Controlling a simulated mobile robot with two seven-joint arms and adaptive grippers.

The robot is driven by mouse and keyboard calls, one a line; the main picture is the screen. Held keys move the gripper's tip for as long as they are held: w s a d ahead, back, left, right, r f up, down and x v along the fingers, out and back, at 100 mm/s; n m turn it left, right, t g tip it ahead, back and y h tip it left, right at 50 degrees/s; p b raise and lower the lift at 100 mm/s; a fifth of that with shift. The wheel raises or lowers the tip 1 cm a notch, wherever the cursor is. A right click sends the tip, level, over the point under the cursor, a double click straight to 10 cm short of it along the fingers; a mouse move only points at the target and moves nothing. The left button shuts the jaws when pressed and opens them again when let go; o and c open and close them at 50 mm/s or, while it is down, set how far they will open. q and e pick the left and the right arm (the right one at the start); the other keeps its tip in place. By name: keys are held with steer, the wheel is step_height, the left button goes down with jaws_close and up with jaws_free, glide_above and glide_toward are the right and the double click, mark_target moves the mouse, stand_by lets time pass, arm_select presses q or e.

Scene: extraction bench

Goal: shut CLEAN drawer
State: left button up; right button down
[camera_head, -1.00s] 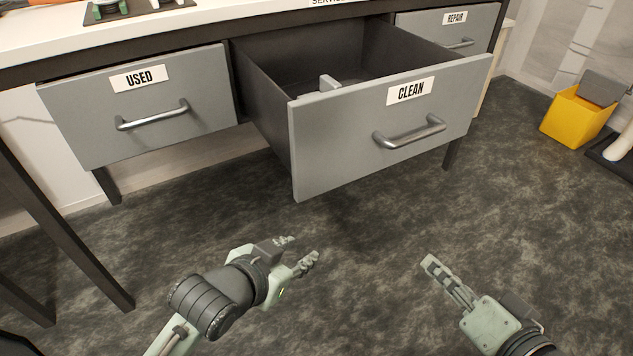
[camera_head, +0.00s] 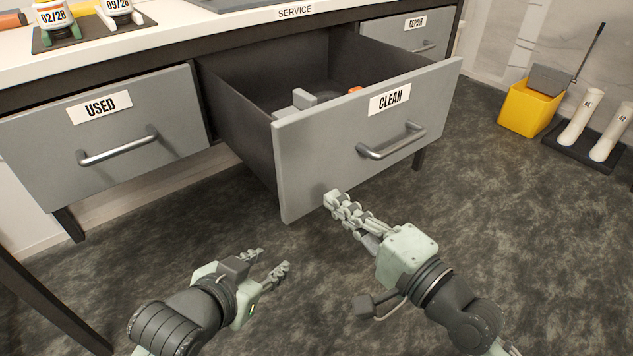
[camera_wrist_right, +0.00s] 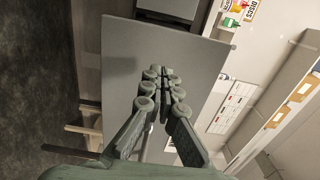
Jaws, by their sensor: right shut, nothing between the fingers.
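The CLEAN drawer (camera_head: 300,160) is pulled well out from the bench, with a grey front, a white label and a bar handle (camera_head: 391,142). Inside it lie light grey blocks and a small orange item, partly hidden by the front. My right gripper (camera_head: 331,198) is shut and empty, at the lower part of the drawer front, left of and below the handle. In the right wrist view its fingers (camera_wrist_right: 164,72) point at the grey front; I cannot tell whether they touch it. My left gripper (camera_head: 270,260) is open and empty, low over the floor, left of the right gripper.
The USED drawer (camera_head: 120,140) at left and the REPAIR drawer (camera_head: 405,40) at right look shut. Numbered containers stand in a dark tray (camera_head: 95,32) on the bench top. A yellow bucket (camera_head: 528,110) and white boots (camera_head: 580,118) stand at right. The floor before the drawers is clear.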

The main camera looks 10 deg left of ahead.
mark_target(305, 175)
steer(key=x, duration=0.4)
steer(key=shift+w+a, duration=0.2)
arm_select(q)
steer(key=shift+w+d+r, duration=0.1)
arm_select(e)
steer(key=shift+w+a, duration=0.35)
steer(key=shift+a, duration=0.15)
steer(key=shift+w+a, duration=0.1)
